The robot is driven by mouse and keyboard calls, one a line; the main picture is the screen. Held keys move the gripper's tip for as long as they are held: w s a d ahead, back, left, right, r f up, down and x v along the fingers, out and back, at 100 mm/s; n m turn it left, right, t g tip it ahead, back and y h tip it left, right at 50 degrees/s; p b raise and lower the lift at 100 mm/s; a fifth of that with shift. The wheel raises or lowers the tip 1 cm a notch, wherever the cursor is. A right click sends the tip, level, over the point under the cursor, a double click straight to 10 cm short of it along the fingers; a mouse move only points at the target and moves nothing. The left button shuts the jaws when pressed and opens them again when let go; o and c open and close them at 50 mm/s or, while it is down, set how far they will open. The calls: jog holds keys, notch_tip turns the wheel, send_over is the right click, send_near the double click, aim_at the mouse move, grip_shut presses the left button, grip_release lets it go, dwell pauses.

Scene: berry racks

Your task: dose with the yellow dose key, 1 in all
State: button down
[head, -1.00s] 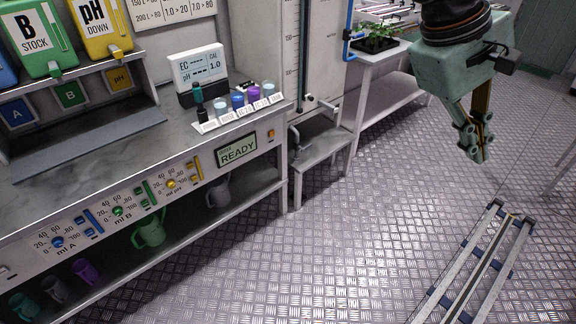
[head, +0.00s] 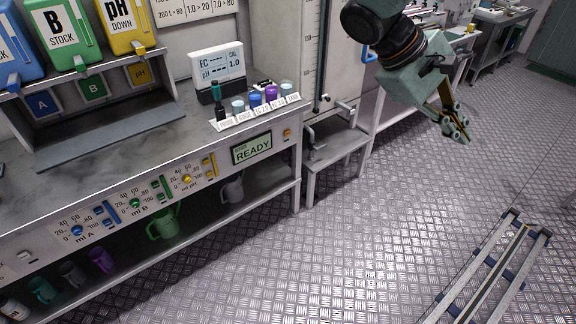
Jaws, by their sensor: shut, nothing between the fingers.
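The dosing panel on the bench front carries a yellow dial (head: 187,179) marked ml pH, with an upright yellow key (head: 208,170) just to its right. Similar green (head: 135,203) and blue (head: 76,230) dials with bars sit further left. A small round orange-yellow button (head: 287,133) is at the panel's right end. The display (head: 252,149) reads READY. My gripper (head: 459,132) is at the upper right, over the open floor, shut and empty. It points down to the right, well apart from the panel and touching nothing.
Blue, green B STOCK and yellow pH DOWN (head: 124,25) containers stand above the bench. A meter (head: 217,68) and a row of small vials stand on the bench. Jugs, including a green one (head: 163,224), sit on the lower shelf.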

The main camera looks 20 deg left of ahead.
aim_at(210, 174)
jog(key=w+a+f+n+t+h+p, duration=0.1)
jog(key=w+a+f+n+t+h, duration=0.1)
jog(key=w+a+f, duration=0.35)
jog(key=w+a+f+n+t+h+p, duration=0.1)
jog(key=w+a+f+n+t, duration=0.15)
jog(key=w+a, duration=0.6)
jog(key=w+a+f+n+t+p, duration=0.1)
jog(key=w+a+f+n+t, duration=0.15)
jog(key=a, duration=0.45)
jog(key=w+a+f+n+t, duration=0.1)
jog(key=a+f+t, duration=0.1)
jog(key=a+f, duration=0.3)
jog(key=w+a+f+n+t+p, duration=0.1)
jog(key=a+f+n+t, duration=0.1)
jog(key=a, duration=0.6)
jog(key=s+a+f+n+t+y+p, duration=0.1)
jog(key=s+a+f+n+t+y, duration=0.15)
jog(key=a+f, duration=0.6)
jog(key=s+a+f+n+t+y+p, duration=0.15)
jog(key=a+f+n+t+y, duration=0.35)
jog(key=a, duration=0.6)
jog(key=s+a+f+n+y, duration=0.4)
jog(key=s+a+f+y, duration=0.3)
jog(key=s+a+f, duration=0.5)
jog(key=shift+a+f+g+p, duration=0.4)
jog(key=shift+a+f, duration=0.2)
jog(key=shift+f, duration=0.95)
jog(key=shift+w+a, duration=0.1)
jog(key=shift+a, duration=0.1)
